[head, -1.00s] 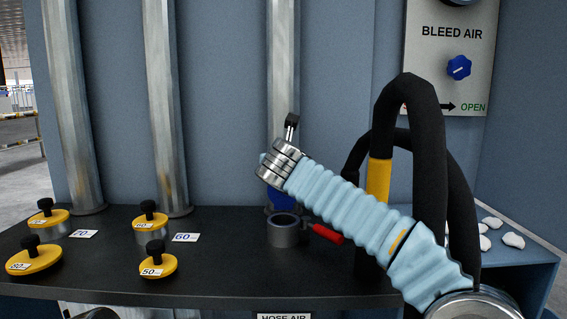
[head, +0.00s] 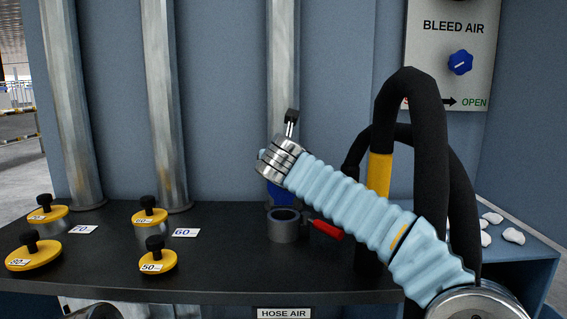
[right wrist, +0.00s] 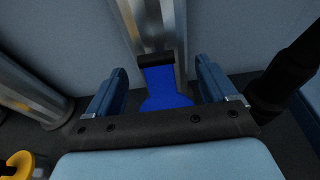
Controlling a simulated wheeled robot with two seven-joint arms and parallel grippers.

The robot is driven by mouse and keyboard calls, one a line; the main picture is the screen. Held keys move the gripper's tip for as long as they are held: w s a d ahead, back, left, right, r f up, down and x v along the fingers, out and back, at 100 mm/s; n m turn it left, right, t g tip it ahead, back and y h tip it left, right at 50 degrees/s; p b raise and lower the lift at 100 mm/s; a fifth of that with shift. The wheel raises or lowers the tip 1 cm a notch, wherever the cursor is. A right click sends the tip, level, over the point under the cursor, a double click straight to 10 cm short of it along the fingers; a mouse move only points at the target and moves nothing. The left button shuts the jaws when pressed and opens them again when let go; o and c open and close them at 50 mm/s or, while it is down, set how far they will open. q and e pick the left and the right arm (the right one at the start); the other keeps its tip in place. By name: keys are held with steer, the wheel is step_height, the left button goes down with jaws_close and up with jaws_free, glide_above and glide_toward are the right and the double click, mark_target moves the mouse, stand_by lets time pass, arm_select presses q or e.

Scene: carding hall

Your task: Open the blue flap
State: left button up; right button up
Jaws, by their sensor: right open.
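The blue flap (head: 281,196) sits low on the front of the middle-right steel pipe, partly hidden behind my right wrist in the head view. In the right wrist view the blue flap (right wrist: 165,88) hangs upright with a dark strip along its top edge. My right gripper (right wrist: 160,72) is open, with one blue finger on each side of the flap and space visible between. Whether the fingertips touch it cannot be told. In the head view my right arm in its light blue sleeve reaches in from the right, and its fingers are hidden. My left gripper is not in view.
A grey ring cup (head: 284,229) with a red handle (head: 327,230) stands on the dark shelf (head: 225,270) below the wrist. Several yellow weights stand at left. A black hose (head: 430,150) loops beside my right arm. A BLEED AIR panel (head: 425,60) is at upper right.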

steer(key=b+v, duration=0.2)
steer(key=v, duration=1.1)
steer(key=shift+s, duration=0.15)
